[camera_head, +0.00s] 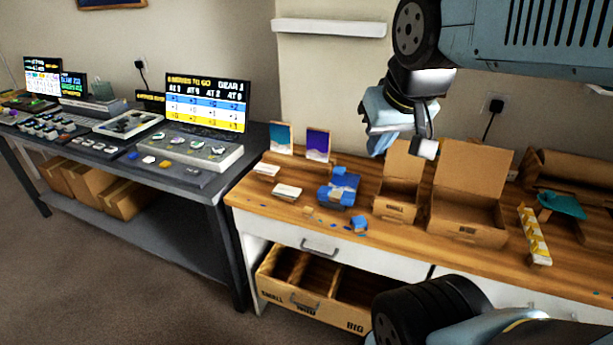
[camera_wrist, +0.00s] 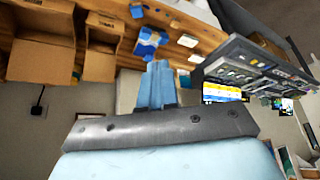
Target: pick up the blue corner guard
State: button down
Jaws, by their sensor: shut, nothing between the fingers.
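A small blue piece (camera_head: 359,224), which looks like the blue corner guard, lies on the wooden worktop near its front edge. It also shows at the top of the wrist view (camera_wrist: 137,11). Its exact shape is too small to tell. My gripper (camera_head: 378,150) is above the back of the worktop, well up and away from the piece. In the wrist view its light-blue fingers (camera_wrist: 160,66) are together and hold nothing.
A blue box with a pale ribbon (camera_head: 338,191) stands behind the piece. Open cardboard boxes (camera_head: 397,190) (camera_head: 466,205) stand to the right. A yellow-striped piece (camera_head: 533,237) lies farther right. Small scraps (camera_head: 308,210) lie left of the piece. An open drawer (camera_head: 318,303) juts out below.

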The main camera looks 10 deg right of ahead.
jog(key=c, duration=1.6)
grip_release()
jog(key=shift+w, duration=0.2)
jog(key=o, duration=0.6)
jog(key=w+n, duration=0.1)
jog(key=n, duration=0.1)
jog(key=w+f+n+g+h, duration=0.1)
jog(key=w+n, duration=0.1)
jog(key=w+f+n, duration=0.1)
jog(key=w+n, duration=0.1)
jog(key=shift+w+f+h, duration=0.1)
jog(key=shift+w+h, duration=0.15)
jog(key=shift+h, duration=0.15)
jog(key=o, duration=0.4)
jog(key=w+f+n, duration=0.1)
jog(key=w+n, duration=0.1)
jog(key=w+f+n+g, duration=0.1)
jog(key=w+n, duration=0.1)
jog(key=n, duration=0.1)
jog(key=w+a+f+n+h, duration=0.1)
jog(key=w+n, duration=0.1)
jog(key=shift+w+f, duration=0.2)
jog(key=shift+f, duration=0.15)
jog(key=shift+o, duration=0.2)
jog(key=n+g+h, duration=0.1)
jog(key=n, duration=1.4)
send_near(322, 192)
jog(key=shift+x, duration=4.35)
